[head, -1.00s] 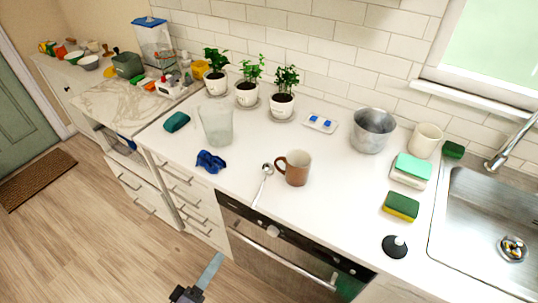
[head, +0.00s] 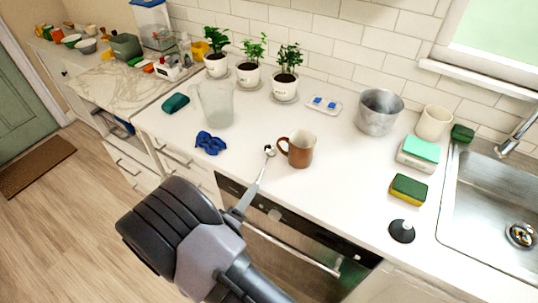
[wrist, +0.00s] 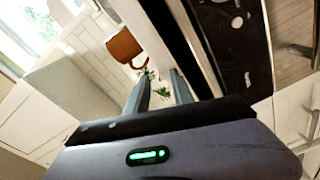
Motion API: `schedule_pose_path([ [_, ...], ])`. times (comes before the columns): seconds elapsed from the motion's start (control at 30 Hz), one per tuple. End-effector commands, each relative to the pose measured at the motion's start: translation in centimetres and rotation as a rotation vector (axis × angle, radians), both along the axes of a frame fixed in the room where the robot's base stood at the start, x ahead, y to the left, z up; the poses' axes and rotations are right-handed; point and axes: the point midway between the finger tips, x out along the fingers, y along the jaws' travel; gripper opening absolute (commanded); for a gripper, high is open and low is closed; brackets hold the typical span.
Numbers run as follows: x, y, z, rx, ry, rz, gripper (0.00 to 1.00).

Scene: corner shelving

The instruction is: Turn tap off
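The tap's silver spout (head: 517,134) shows at the right edge of the head view, over the steel sink (head: 490,210). The tap's handle and base are out of the picture, and I cannot tell whether water runs. My gripper (head: 253,190) is in front of the counter at the lower middle of the head view, far left of the tap. In the wrist view its two fingers (wrist: 160,76) are apart with nothing seen between them. The tap is not recognisable in the wrist view.
The oven front (head: 290,235) is below the counter edge.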

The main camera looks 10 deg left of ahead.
Motion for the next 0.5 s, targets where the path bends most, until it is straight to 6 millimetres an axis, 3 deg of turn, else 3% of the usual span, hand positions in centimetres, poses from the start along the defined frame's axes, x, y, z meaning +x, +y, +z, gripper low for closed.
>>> schedule_pose_path([
  [0.07,-0.02,0.01,0.03,0.0,0.0,0.0,0.27],
  [0.2,-0.03,0.0,0.02,0.0,0.0,0.0,0.0],
  [0.5,-0.05,0.01,0.01,0.0,0.0,0.0,0.0],
])
